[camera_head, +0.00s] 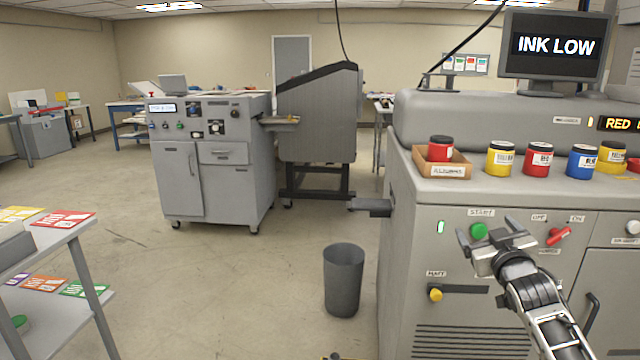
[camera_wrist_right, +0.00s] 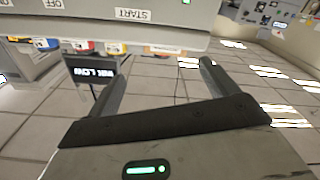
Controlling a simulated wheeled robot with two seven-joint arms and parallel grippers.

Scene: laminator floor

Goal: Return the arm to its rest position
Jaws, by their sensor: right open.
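My right gripper (camera_head: 497,247) is open and empty in front of the grey machine's front panel in the head view, close to the green START button (camera_head: 479,231). I cannot tell whether it touches the panel. Its two spread fingers also show in the right wrist view (camera_wrist_right: 160,82), with nothing between them. The red switch (camera_head: 559,235) between the OFF and ON labels is to the right of the gripper. A yellow knob (camera_head: 435,295) is below and left of it. My left gripper is not in view.
Ink jars, including a blue one (camera_head: 583,162), and a small wooden tray (camera_head: 446,168) with a red jar stand on the machine's ledge. A monitor (camera_head: 555,46) reads INK LOW. A grey bin (camera_head: 343,280) stands left of the machine. The middle floor is clear.

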